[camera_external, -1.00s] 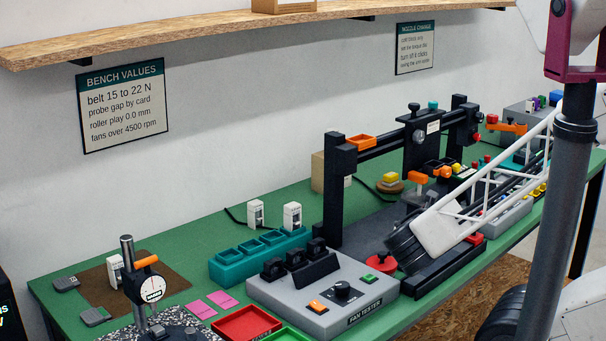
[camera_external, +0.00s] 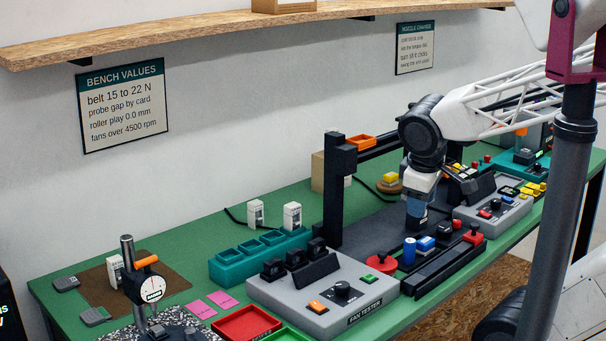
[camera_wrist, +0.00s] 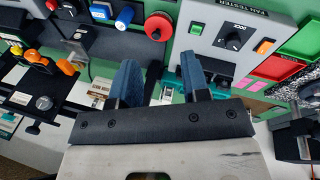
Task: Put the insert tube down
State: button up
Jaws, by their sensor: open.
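My gripper (camera_external: 416,216) points down over the dark printer bed, behind a row of small parts. In the wrist view my gripper (camera_wrist: 160,64) shows two blue fingers spread apart, with nothing seen between them. No part is clearly recognisable as the insert tube. A small upright blue cylinder (camera_external: 409,251) stands in the row in front of the gripper, apart from it; it also shows in the wrist view (camera_wrist: 124,18). I cannot tell whether this is the insert tube.
A blue and white part (camera_external: 427,243) and a red knob (camera_external: 382,262) flank the cylinder. The grey fan tester (camera_external: 325,295) stands to the left. A black upright post (camera_external: 334,190) rises left of my gripper. A second grey control box (camera_external: 493,212) stands at right.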

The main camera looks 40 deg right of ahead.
jog(key=a+r+m, duration=0.1)
jog(key=a+r+m+y, duration=0.1)
jog(key=r+m+y, duration=0.1)
jog(key=shift+w+a+r+t, duration=0.3)
jog(key=shift+w+a+r, duration=0.1)
dwell(1.1)
